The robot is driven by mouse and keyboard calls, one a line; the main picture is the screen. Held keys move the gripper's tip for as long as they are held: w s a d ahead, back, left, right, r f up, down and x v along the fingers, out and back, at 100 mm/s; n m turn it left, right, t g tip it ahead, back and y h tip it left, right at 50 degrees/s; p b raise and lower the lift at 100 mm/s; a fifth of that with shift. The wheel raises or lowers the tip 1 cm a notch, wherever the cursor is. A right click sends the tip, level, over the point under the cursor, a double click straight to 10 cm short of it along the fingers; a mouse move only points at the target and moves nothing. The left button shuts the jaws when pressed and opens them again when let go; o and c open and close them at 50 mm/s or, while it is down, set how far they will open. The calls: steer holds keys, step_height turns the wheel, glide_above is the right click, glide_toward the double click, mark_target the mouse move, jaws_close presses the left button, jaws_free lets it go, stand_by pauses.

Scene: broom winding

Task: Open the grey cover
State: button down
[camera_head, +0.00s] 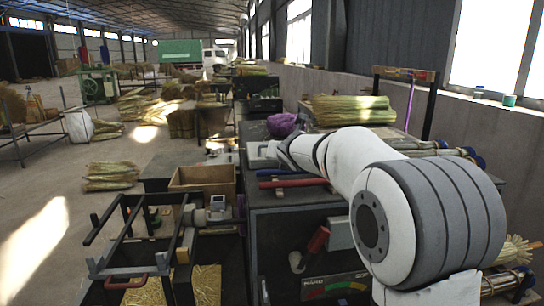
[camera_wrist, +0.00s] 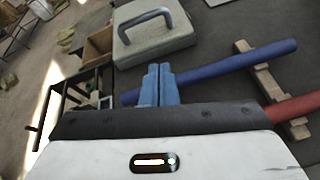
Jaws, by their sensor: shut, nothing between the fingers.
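The grey cover (camera_wrist: 150,45) is a flat, pale grey lid with a raised, arched grey handle (camera_wrist: 145,20). It looks closed and lies on the dark bench top at the top of the wrist view. In the head view the cover (camera_head: 259,159) shows as a pale patch left of my arm's end. My gripper (camera_wrist: 159,70) has blue fingers pressed together, with nothing between them. In the wrist view the fingertips point at the cover's near edge, below the handle. Whether they touch it I cannot tell. In the head view my arm hides the fingers.
A blue rod (camera_wrist: 222,70) and a red rod (camera_wrist: 295,108) lie across a wooden rest (camera_wrist: 268,85) right of my gripper. A cardboard box (camera_head: 205,181) and a dark metal frame (camera_head: 130,235) stand left of the bench. A purple bundle (camera_head: 284,125) lies behind the cover.

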steer(key=w+a+n, duration=0.1)
steer(key=w+n, duration=0.1)
steer(key=shift+w+a+n+t, duration=0.2)
steer(key=shift+a+n+t, duration=0.1)
steer(key=shift+a, duration=0.1)
steer(key=shift+w+a+f+n+y, duration=0.1)
steer(key=shift+w+a+n+y, duration=0.1)
steer(key=shift+w+n+y, duration=0.15)
steer(key=p+x, duration=0.2)
steer(key=x, duration=0.7)
steer(key=shift+w+f, duration=0.1)
steer(key=shift+w, duration=0.15)
